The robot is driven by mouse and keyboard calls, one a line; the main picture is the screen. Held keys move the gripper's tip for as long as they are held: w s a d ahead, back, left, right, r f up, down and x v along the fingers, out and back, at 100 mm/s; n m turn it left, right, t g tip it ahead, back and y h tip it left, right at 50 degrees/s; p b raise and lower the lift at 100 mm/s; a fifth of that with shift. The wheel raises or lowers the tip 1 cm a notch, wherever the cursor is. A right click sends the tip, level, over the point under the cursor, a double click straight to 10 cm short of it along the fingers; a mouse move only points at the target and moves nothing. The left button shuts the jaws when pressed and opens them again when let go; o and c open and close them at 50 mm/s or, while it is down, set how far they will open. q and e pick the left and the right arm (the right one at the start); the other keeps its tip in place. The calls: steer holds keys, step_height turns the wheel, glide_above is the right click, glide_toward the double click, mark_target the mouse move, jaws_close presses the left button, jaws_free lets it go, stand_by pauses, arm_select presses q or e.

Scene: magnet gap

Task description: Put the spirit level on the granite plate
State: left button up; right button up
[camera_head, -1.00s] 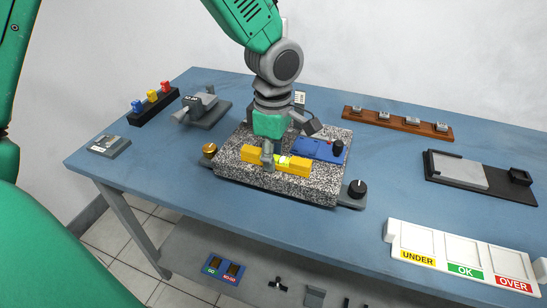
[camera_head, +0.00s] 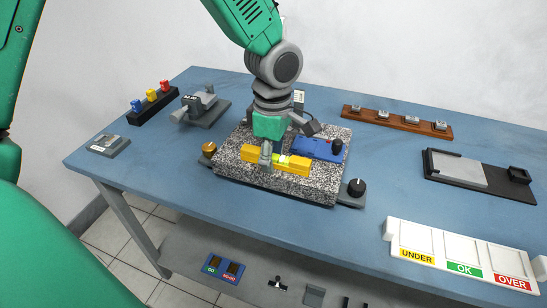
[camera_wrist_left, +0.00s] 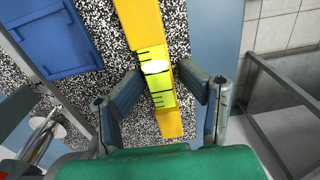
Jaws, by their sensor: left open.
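The yellow spirit level (camera_head: 290,164), with a bright green-yellow vial, lies flat along the near side of the speckled granite plate (camera_head: 310,186). In the left wrist view the level (camera_wrist_left: 145,22) runs from top to bottom over the speckled surface of the plate (camera_wrist_left: 100,20). My left gripper (camera_head: 267,158) is low over the level, left of its middle. In the left wrist view its fingers (camera_wrist_left: 160,82) are open, one on each side of the level near the vial; whether they touch it I cannot tell. My right gripper is out of view.
A blue box (camera_head: 318,148) sits on the plate behind the level. A brass knob (camera_head: 209,150) and a black knob (camera_head: 357,188) stand at the plate's ends. The white UNDER/OK/OVER tray (camera_head: 463,257) is at front right. Blue table is clear between plate and tray.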

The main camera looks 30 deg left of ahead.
arm_select(q)
step_height(320, 180, up, 13)
steer(key=p, duration=0.2)
steer(key=shift+w+f, duration=0.2)
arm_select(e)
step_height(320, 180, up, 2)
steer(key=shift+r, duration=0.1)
arm_select(q)
steer(key=shift+s+a+f, duration=0.1)
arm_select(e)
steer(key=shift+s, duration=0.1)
